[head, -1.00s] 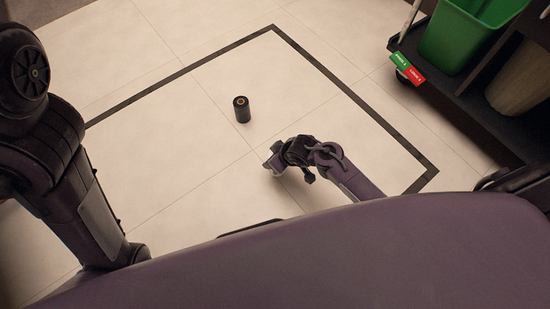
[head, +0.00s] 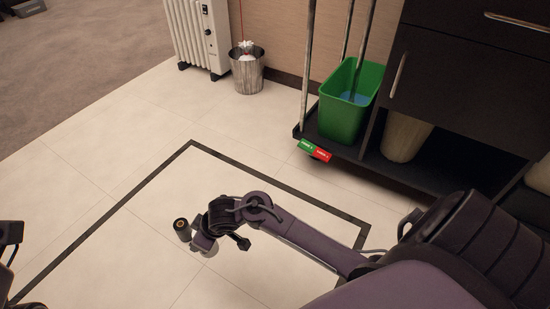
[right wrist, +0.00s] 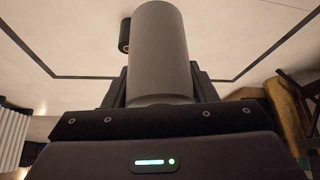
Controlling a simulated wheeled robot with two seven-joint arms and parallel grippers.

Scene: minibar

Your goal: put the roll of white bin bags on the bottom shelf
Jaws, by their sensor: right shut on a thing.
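My right gripper (head: 204,238) is shut on the roll of white bin bags (right wrist: 160,52), a pale grey-white cylinder that fills the middle of the right wrist view. In the head view only a small pale part of the roll (head: 207,247) shows at the gripper, over the floor. A dark cart stands at the right, and its bottom shelf (head: 400,177) is low and open, under a drawer. The gripper is well to the left of this shelf. Only dark parts of my left arm show at the left edge; its gripper is not seen.
A dark roll (head: 181,227) stands on the floor beside the right gripper. A green bucket (head: 341,118) stands on the cart's left end, and a beige bin (head: 403,140) is on the bottom shelf. A metal wastebasket (head: 246,72) and white radiator (head: 196,38) stand behind.

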